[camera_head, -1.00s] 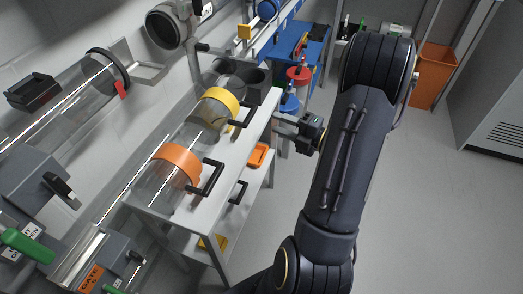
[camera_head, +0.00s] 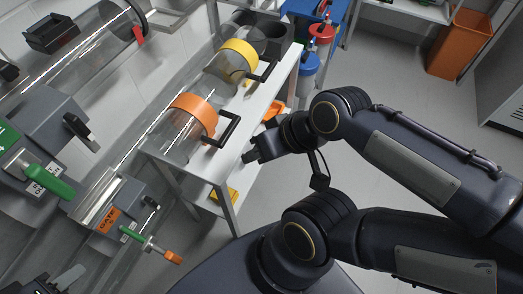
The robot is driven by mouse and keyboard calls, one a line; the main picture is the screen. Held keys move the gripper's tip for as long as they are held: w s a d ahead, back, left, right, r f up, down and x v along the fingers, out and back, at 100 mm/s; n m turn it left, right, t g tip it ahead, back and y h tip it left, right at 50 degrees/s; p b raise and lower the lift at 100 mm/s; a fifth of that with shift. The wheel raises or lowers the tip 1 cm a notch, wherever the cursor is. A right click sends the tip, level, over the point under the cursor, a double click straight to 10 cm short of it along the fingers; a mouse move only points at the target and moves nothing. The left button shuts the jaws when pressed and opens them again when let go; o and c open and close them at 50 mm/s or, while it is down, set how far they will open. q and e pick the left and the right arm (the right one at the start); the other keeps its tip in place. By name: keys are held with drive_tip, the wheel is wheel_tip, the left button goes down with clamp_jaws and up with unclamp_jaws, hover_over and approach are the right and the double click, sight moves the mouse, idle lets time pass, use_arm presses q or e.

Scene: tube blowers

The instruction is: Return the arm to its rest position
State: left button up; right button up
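One of my arms comes in from the right. It folds at an elbow beyond the right edge and comes back toward the table. I take it as my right arm. Its dark gripper (camera_head: 256,151) is beside the front edge of the white table (camera_head: 228,160), to the right of the orange-banded carrier. No object shows in it. The fingers are small and dark, so their opening is unclear. My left gripper is not in view. A clear carrier with an orange band (camera_head: 195,108) and one with a yellow band (camera_head: 238,56) lie on the table, both with black handles.
Clear tubes run along the left wall. A gate unit (camera_head: 103,220) with an orange label and a grey unit with a green handle (camera_head: 47,181) stand at lower left. Blue and red containers (camera_head: 321,32) are at the back. An orange bin (camera_head: 460,45) is upper right. Grey floor lies between.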

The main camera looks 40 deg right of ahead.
wheel_tip(320, 180, up, 24)
drive_tip(key=p, duration=2.4)
drive_tip(key=shift+s+r, duration=0.15)
